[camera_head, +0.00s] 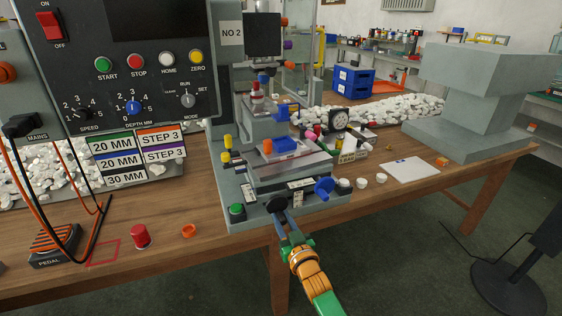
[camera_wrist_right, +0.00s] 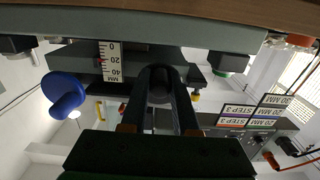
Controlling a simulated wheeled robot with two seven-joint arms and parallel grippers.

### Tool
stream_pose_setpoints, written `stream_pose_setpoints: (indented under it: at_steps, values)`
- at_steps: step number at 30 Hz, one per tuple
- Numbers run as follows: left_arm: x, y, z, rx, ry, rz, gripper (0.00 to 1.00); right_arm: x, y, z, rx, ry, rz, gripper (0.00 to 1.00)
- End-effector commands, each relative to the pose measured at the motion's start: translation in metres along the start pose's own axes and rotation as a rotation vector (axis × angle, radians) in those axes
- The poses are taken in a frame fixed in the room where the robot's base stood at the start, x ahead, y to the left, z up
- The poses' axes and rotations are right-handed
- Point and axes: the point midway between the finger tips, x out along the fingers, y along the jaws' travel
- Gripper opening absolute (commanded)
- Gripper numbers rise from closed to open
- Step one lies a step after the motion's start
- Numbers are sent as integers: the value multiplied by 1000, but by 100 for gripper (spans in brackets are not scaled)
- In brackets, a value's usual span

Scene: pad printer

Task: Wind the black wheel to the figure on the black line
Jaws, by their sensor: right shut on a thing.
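The black wheel (camera_head: 277,204) is on the front of the grey pad printer's base. My right gripper (camera_head: 284,222) is shut on it; in the right wrist view the dark wheel (camera_wrist_right: 160,84) sits between the two fingers. A white scale (camera_wrist_right: 111,60) marked 0, 20 and 40 MM shows upside down beside it, with a small red mark near the 20. On the panel's cards, the 30 MM card (camera_head: 126,177) is the lowest and appears to have the black line. The 20 MM cards (camera_head: 110,145) above have green and blue lines. My left gripper is out of view.
A blue wheel (camera_head: 324,187) is close on the right of the black wheel. Open floor lies in front.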

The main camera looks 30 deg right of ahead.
Motion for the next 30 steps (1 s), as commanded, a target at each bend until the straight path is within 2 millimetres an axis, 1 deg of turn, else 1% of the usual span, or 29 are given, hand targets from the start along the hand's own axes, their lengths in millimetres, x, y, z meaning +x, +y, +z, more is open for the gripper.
stream_pose_setpoints:
  at_steps: [7, 12, 19, 25, 30]
  values:
    - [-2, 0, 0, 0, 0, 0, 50, 1, 3, -4, -1, 6, 2, 0]
    - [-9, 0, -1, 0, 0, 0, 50, 0, 13, -10, -2, 5, 3, 0]
    - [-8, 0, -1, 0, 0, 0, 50, 0, 13, -9, 0, 5, 3, 0]
    - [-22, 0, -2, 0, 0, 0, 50, 0, 18, -23, -1, 5, 3, 0]
    - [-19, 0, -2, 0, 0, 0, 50, 0, 19, -21, 0, 6, 3, 0]
